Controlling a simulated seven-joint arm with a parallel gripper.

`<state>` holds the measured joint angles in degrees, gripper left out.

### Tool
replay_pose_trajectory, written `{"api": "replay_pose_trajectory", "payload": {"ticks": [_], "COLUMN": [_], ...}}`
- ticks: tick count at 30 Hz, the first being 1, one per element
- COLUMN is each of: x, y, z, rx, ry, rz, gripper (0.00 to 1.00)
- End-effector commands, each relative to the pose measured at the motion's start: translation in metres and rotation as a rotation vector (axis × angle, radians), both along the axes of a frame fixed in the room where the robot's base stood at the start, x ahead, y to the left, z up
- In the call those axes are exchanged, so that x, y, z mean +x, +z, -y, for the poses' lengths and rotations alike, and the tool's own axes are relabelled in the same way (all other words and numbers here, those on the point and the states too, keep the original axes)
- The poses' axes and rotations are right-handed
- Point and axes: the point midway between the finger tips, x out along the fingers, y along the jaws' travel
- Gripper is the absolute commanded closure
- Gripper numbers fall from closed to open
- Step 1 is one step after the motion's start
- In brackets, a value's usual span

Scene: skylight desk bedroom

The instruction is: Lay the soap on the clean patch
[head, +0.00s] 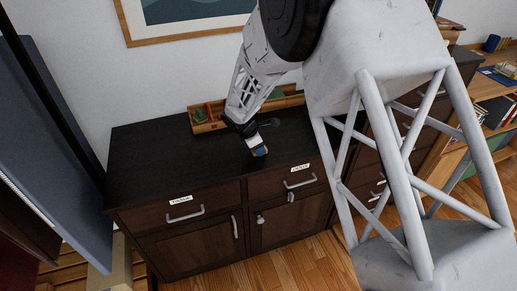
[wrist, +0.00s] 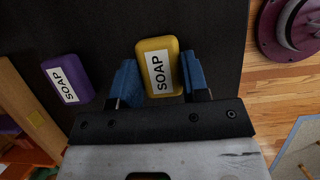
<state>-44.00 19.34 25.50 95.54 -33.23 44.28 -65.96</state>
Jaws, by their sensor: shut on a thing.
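A yellow soap (wrist: 158,66) with a white "SOAP" label sits between the blue fingers of my gripper (wrist: 160,80) in the wrist view. The gripper is shut on it. In the head view the gripper (head: 257,142) and the yellow soap (head: 261,151) are over the front part of the dark cabinet top (head: 160,150). I cannot tell whether the soap touches the top. A purple soap (wrist: 66,79), also labelled "SOAP", lies on the dark top left of the gripper in the wrist view. I cannot make out a clean patch in either view.
A wooden tray (head: 209,127) with green and red things stands along the back of the cabinet top, behind my gripper. The left part of the top is bare. The cabinet's front edge lies close to the yellow soap, with labelled drawers and the wooden floor (head: 270,268) below.

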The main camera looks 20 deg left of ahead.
Motion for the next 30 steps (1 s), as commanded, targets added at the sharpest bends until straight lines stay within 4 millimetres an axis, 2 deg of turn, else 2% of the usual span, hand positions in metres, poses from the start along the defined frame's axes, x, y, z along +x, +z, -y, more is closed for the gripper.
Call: {"api": "replay_pose_trajectory", "payload": {"ticks": [8, 21, 30], "x": [0.0, 0.0, 0.0], "y": [0.024, 0.086, 0.098], "z": [0.0, 0.0, 0.0], "rx": [0.0, 0.001, 0.0], "ry": [0.0, -0.001, 0.0], "rz": [0.001, 0.001, 0.0], "gripper": [0.86, 0.86, 0.86]}}
